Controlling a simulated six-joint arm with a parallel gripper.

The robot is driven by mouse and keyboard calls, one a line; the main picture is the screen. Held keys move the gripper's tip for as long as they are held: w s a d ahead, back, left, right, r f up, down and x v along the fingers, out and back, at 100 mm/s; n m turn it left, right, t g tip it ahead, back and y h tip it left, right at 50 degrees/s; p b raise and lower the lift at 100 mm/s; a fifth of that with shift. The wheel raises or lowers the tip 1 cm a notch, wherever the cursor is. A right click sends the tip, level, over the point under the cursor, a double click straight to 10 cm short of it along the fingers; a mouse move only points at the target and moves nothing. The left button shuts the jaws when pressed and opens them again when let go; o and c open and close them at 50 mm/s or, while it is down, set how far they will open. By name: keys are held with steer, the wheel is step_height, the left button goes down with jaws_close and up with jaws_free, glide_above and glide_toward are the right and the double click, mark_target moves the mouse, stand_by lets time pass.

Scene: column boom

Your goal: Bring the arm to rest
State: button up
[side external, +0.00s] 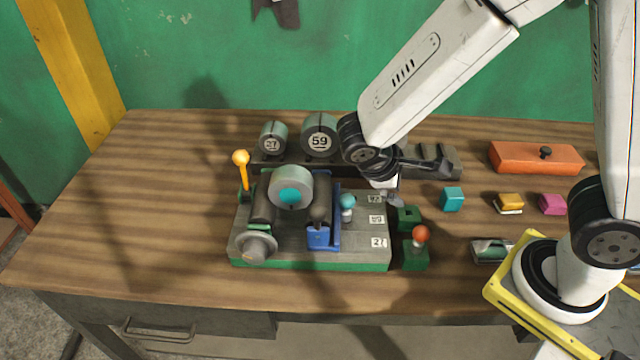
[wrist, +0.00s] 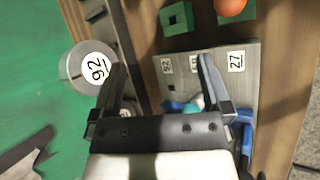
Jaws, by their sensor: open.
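My gripper (side external: 391,196) hangs over the right part of a grey plate on a green base (side external: 345,265), below the dark wrist joint. In the wrist view my gripper (wrist: 161,72) has its two fingers spread apart, with nothing between them. A grey cylinder marked 92 (wrist: 75,76) lies to the left of the left finger there. The plate (wrist: 238,90) with its number labels lies beyond the right finger. I cannot tell the exact height of the fingertips above the plate.
The plate carries a teal-centred cylinder (side external: 291,188), an orange-knobbed lever (side external: 242,165) and a blue clamp (side external: 319,237). Cylinder 59 (side external: 319,136) stands behind. A red-knobbed green block (side external: 416,256), teal block (side external: 452,199) and orange box (side external: 536,158) are right. The table's left is clear.

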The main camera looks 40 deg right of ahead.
steer(key=shift+s+d+f+m+t+y, duration=0.1)
steer(key=shift+s+d+m+t+y, duration=0.15)
steer(key=shift+m+t+y, duration=0.6)
steer(key=shift+s+d+f+m+t+y, duration=0.1)
steer(key=shift+s+d+m+t+y, duration=0.2)
steer(key=shift+m+y, duration=1.15)
steer(key=shift+s+d+m+t+y, duration=0.1)
steer(key=shift+d+m+t+y, duration=0.4)
steer(key=shift+y, duration=1)
steer(key=shift+a, duration=0.2)
